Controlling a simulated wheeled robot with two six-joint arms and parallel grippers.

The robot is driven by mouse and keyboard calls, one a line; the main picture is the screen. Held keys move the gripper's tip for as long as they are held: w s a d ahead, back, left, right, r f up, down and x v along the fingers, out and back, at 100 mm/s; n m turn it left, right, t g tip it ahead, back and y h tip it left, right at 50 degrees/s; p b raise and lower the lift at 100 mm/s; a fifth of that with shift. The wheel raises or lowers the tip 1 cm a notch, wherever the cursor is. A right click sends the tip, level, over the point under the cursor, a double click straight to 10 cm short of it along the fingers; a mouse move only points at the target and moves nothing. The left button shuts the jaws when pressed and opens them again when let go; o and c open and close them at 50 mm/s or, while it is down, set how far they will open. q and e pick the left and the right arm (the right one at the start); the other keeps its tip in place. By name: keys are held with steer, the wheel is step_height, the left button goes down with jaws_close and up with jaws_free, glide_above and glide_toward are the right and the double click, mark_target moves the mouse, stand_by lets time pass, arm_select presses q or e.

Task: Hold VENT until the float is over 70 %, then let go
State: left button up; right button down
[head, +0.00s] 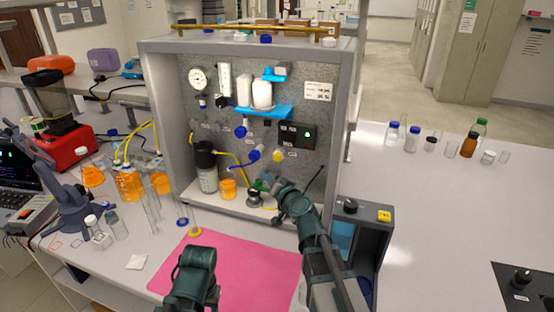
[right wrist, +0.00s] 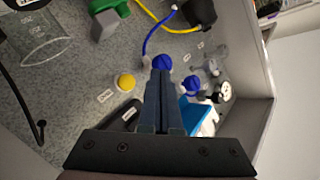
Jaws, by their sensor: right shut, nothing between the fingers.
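A round yellow button (head: 278,156) is on the grey speckled panel; it also shows in the right wrist view (right wrist: 125,82). Small labels sit near the controls, but I cannot read VENT on any. A pale upright tube (head: 225,80) high on the panel may hold the float; its level is too small to read. My right gripper (head: 260,184) is in front of the lower panel, below the button. In the right wrist view its fingers (right wrist: 161,73) are together and empty, pointing toward a blue knob (right wrist: 162,62), beside the yellow button. My left gripper's fingers do not show.
The grey frame (head: 335,130) walls the panel at right. A pink mat (head: 240,258) lies in front.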

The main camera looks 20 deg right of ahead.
mark_target(274, 157)
steer(key=w+d, duration=0.4)
steer(key=w, duration=0.2)
steer(key=shift+w+d, duration=0.3)
steer(key=shift+w, duration=0.05)
steer(key=shift+w, duration=0.15)
stand_by(1.7)
steer(key=shift+w+d, duration=0.2)
steer(key=shift+d, duration=0.05)
steer(key=shift+w+d, duration=0.3)
steer(key=shift+w, duration=0.2)
stand_by(0.9)
steer(key=shift+s, duration=0.15)
stand_by(1.4)
steer(key=shift+s+a, duration=0.55)
steer(key=shift+s, duration=0.15)
steer(key=shift+s, duration=0.1)
steer(key=shift+s+a, duration=0.7)
steer(key=shift+s, duration=0.3)
steer(key=shift+s+a, duration=0.7)
steer(key=shift+s, duration=0.25)
steer(key=shift+a, duration=0.1)
